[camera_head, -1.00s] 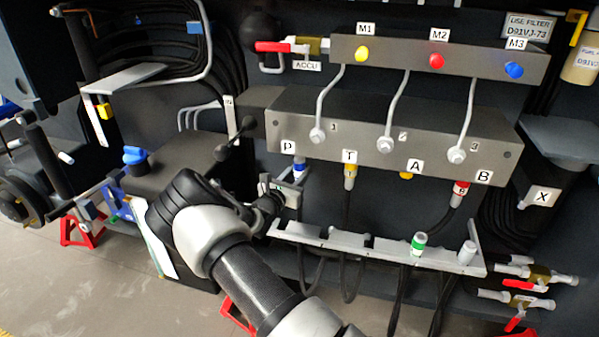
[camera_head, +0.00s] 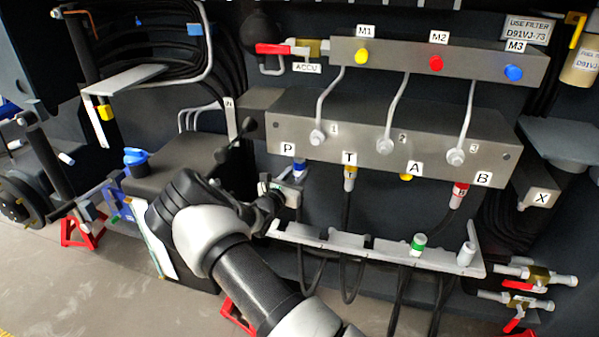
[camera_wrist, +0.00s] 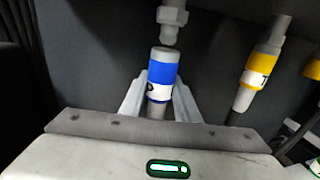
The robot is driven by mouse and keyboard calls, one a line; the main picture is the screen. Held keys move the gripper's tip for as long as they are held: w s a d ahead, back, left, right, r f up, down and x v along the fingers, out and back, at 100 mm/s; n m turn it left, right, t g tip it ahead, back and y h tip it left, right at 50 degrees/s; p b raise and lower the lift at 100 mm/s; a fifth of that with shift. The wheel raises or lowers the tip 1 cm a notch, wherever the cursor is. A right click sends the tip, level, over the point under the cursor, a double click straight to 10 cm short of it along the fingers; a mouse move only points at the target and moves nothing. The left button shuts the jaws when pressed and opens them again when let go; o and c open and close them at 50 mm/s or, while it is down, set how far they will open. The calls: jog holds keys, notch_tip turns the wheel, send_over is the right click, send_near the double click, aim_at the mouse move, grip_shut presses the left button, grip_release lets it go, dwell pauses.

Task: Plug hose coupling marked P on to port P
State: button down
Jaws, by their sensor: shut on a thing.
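The coupling with the blue band (camera_wrist: 161,75) stands nearly upright between my gripper's fingers (camera_wrist: 157,98) in the wrist view. My gripper is shut on it. The grey fitting of port P (camera_wrist: 171,22) is directly above the coupling's open top, with a very small gap or light contact; I cannot tell which. The coupling's own letter is mostly turned out of sight. In the head view, the blue coupling (camera_head: 299,166) is under the P label (camera_head: 287,149) on the manifold block, and my gripper (camera_head: 296,184) is around its lower part.
A yellow T coupling (camera_head: 350,172) hangs close to the right of my gripper. A red B coupling (camera_head: 460,193) is farther right. Below is a grey holder rail (camera_head: 340,240) with a green-banded coupling (camera_head: 418,243). A black lever (camera_head: 236,142) is near my wrist's upper left.

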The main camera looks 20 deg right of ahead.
aim_at(297, 166)
jog(key=shift+r+p, duration=1)
jog(key=shift+r, duration=0.65)
jog(key=c, duration=1.3)
grip_release()
jog(key=shift+o, duration=0.2)
jog(key=shift+f, duration=0.1)
jog(key=shift+s+a+f, duration=0.1)
